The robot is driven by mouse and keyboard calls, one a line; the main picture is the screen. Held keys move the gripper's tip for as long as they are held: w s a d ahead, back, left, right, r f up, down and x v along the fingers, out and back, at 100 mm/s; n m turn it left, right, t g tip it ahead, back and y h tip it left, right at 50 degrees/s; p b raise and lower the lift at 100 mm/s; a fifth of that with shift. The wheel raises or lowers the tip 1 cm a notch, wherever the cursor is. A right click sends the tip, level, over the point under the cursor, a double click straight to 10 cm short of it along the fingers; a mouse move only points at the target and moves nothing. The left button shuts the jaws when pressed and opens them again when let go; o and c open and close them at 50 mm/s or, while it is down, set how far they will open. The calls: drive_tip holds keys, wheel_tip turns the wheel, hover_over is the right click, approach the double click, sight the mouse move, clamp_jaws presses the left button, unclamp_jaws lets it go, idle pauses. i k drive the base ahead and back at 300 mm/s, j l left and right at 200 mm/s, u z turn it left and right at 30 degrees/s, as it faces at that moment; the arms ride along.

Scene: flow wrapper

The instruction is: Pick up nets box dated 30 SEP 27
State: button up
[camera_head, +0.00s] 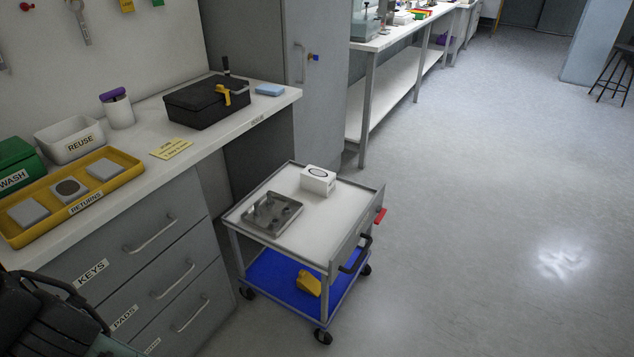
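A small white box (318,181) with a dark oval mark sits upright on the top shelf of the cart (333,209), towards the back. No date or name can be read on it, so I cannot tell whether it is the nets box dated 30 SEP 27. No other box with a readable date shows. My gripper's fingers are not in view. A dark shape at the lower left looks like part of my arm, well apart from the cart.
A metal tray (271,214) lies beside the box. The counter (208,142) holds a yellow RETURNS tray (130,171), a white REUSE bin (70,140), a green WASH bin (17,163) and a black case (206,101). Open floor (480,220) lies right of the cart.

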sight(318, 180)
drive_tip(key=i+l, duration=0.15)
drive_tip(key=i, duration=0.35)
drive_tip(key=i+l+u, duration=0.1)
drive_tip(key=i, duration=0.45)
drive_tip(key=i+l+u, duration=0.1)
drive_tip(key=i, duration=0.4)
drive_tip(key=l, duration=0.1)
